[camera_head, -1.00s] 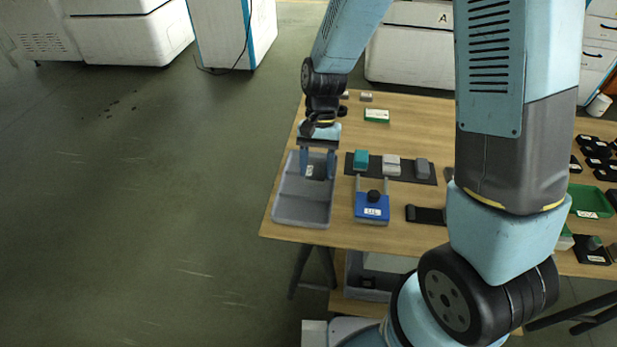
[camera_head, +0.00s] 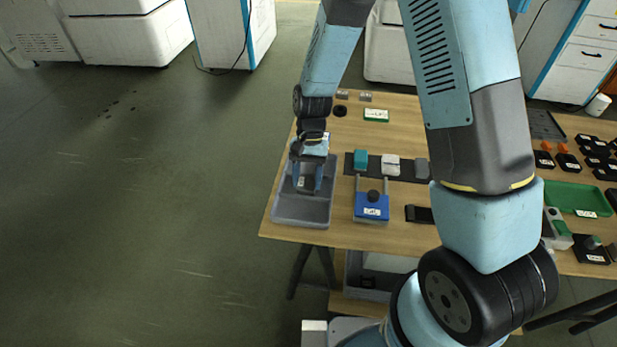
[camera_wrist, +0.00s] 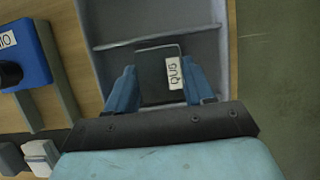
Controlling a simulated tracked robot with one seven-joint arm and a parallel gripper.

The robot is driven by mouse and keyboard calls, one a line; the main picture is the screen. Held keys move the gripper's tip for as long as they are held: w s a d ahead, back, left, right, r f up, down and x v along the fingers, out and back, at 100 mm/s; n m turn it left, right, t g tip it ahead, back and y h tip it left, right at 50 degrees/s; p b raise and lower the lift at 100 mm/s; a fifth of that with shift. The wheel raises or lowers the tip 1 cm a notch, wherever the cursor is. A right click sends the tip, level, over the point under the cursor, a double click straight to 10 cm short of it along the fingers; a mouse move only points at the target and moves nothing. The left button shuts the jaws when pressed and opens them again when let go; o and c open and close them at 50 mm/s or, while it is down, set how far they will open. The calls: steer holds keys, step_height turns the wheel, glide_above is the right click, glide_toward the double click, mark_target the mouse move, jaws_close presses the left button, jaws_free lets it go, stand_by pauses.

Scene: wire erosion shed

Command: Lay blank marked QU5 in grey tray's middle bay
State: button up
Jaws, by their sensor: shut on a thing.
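The grey tray (camera_head: 301,212) lies at the table's left end, with its front bay empty. It also shows in the wrist view (camera_wrist: 118,18), where a divider crosses it. My gripper (camera_head: 308,184) points down into or just over the tray, about midway along it. In the wrist view my gripper (camera_wrist: 160,77) has its blue fingers on both sides of a dark blank (camera_wrist: 152,66) and is shut on it. The blank's white label reads QU5. Its far edge is close to the divider. I cannot tell whether its underside touches the tray floor.
A blue block with a black knob (camera_head: 371,207) stands right of the tray. A dark mat (camera_head: 407,172) behind it carries teal, white and grey blocks. A green-and-white labelled box (camera_head: 376,115) lies further back. Bare floor is left of the table.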

steer(key=shift+s+f, duration=0.15)
steer(key=shift+f, duration=0.25)
steer(key=o, duration=1.2)
steer(key=shift+s+d, duration=0.1)
steer(key=shift+o, duration=1.1)
steer(key=shift+r, duration=0.15)
steer(key=v, duration=1.2)
steer(key=shift+r, duration=0.35)
steer(key=shift+w+r, duration=0.1)
steer(key=shift+w, duration=0.1)
